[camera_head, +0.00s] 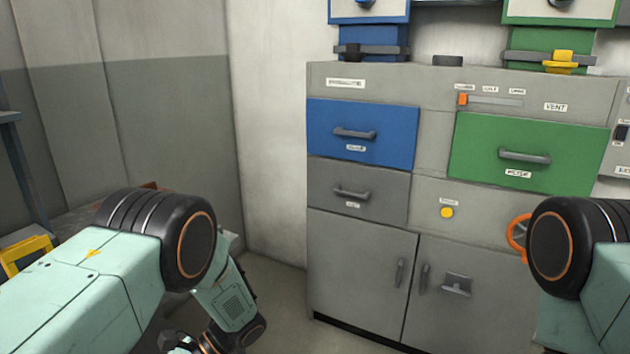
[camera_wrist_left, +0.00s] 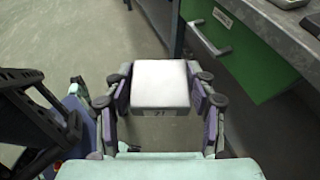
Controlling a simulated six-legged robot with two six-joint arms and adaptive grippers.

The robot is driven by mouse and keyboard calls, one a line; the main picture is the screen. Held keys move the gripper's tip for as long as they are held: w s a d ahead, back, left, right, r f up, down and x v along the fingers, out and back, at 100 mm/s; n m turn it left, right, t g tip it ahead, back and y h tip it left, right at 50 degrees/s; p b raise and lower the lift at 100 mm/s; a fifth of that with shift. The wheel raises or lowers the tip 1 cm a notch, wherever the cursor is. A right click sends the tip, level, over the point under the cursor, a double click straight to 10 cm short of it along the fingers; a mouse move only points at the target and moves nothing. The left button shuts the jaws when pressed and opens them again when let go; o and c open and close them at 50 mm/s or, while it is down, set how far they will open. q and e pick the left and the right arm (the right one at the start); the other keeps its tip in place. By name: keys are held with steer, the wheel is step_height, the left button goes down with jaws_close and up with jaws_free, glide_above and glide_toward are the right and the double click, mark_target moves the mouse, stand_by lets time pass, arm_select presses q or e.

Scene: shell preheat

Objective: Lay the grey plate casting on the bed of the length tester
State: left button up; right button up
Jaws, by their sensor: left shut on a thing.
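In the left wrist view, my left gripper (camera_wrist_left: 161,92) is shut on a pale grey, flat-topped block (camera_wrist_left: 160,84), which I take to be the grey plate casting. The fingers press on its left and right sides. A small dark marking, too small to read surely, shows on its near edge. It is held above the floor. I cannot identify the length tester in either view.
A grey cabinet (camera_head: 361,270) with a blue drawer (camera_head: 385,146) and a green drawer (camera_head: 560,155) stands ahead. An orange ring (camera_head: 513,235) shows beside my right arm. In the left wrist view, a green drawer front (camera_wrist_left: 235,55) is right of the block. Bare floor (camera_wrist_left: 85,35) lies left.

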arm_select(q)
steer(key=s+d+r+n+t+h, duration=0.1)
steer(key=d+r+n+h, duration=0.1)
steer(key=d+n+h, duration=0.7)
steer(key=s+d+r+n+t+h, duration=0.15)
steer(key=d+n+h, duration=0.45)
steer(key=n+h, duration=0.6)
steer(key=w+a+r+n+t, duration=0.1)
steer(key=w+r+n+t, duration=0.6)
steer(key=n+t, duration=0.6)
steer(key=shift+r+t+b, duration=0.4)
steer(key=shift+r+t, duration=0.1)
steer(key=shift+t, duration=0.55)
steer(key=shift+w+a, duration=0.1)
